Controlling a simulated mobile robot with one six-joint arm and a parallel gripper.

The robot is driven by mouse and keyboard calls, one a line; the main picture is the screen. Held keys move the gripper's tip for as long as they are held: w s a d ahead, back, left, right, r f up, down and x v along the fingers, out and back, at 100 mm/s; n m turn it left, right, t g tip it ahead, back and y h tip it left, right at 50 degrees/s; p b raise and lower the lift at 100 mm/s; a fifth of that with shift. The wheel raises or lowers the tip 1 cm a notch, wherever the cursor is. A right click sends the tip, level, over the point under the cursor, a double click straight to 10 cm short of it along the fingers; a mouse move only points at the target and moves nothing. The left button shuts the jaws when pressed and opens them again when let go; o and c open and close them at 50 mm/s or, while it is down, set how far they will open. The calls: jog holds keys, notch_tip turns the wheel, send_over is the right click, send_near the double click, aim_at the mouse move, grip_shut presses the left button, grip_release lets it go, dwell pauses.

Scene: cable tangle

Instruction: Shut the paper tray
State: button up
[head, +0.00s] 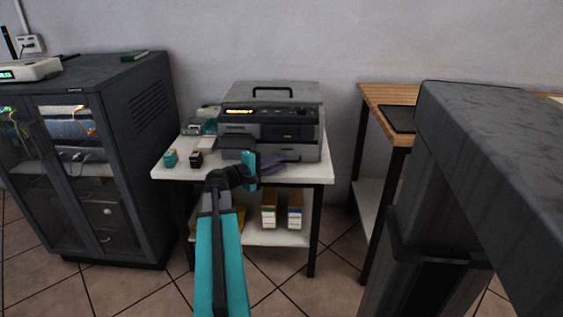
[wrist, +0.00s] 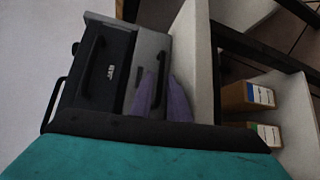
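The printer (head: 245,92) stands on a white-topped table against the wall. Its front has a dark upper drawer (wrist: 107,75) with a handle. Below it is a grey paper tray front (wrist: 152,45) with a dark handle, shown sideways in the wrist view. How far this tray stands out from the printer is hard to tell. My gripper (head: 275,158) is low in front of the printer. Its two purple fingers (wrist: 160,85) are apart, overlapping the tray front near its handle in the wrist view. I see nothing held, and contact is unclear.
Small boxes (head: 196,158) lie on the table left of the printer. Box files (head: 268,217) stand on the shelf (head: 258,238) below. A dark cabinet (head: 125,170) is at left, a wooden table (head: 386,93) at right. Floor is clear between the tables.

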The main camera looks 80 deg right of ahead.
jog(key=p+v, duration=0.2)
jog(key=v, duration=1)
dwell(0.3)
